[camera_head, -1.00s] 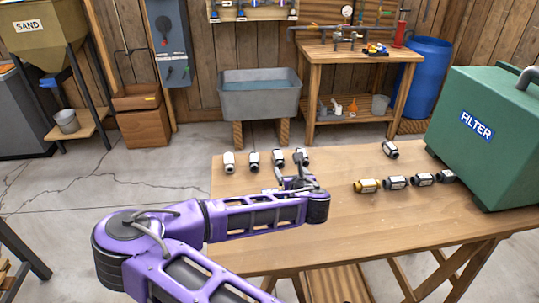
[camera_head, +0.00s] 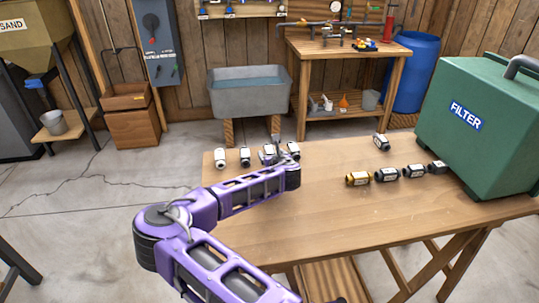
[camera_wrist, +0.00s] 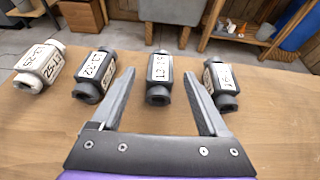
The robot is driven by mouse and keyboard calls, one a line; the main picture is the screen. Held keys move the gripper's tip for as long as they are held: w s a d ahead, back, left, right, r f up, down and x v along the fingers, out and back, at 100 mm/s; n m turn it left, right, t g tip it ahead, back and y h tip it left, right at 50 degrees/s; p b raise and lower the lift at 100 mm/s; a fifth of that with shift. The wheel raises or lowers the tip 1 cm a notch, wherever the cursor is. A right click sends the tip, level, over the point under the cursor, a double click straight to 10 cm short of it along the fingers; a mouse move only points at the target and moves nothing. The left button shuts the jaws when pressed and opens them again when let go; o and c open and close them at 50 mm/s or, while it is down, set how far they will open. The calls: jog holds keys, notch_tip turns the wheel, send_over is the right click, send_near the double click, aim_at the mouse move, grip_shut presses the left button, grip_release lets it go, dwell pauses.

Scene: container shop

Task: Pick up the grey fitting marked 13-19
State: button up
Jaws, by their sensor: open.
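In the wrist view a grey fitting (camera_wrist: 159,78), its label upside down and apparently reading 13-19, lies between the fingers of my gripper (camera_wrist: 160,80). The fingers are open, one on either side of it. I cannot tell whether they touch it. In the head view my gripper is at the far left part of the table, over the row of fittings, and partly hides them; its fingers are not clear there.
On the left are a dark fitting (camera_wrist: 95,77) and a whitish fitting (camera_wrist: 40,68); another grey fitting (camera_wrist: 221,84) is close to the right finger.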

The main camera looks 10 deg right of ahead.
jog(key=shift+x, duration=1.5)
jog(key=shift+s, duration=0.1)
jog(key=shift+c, duration=0.3)
grip_shut()
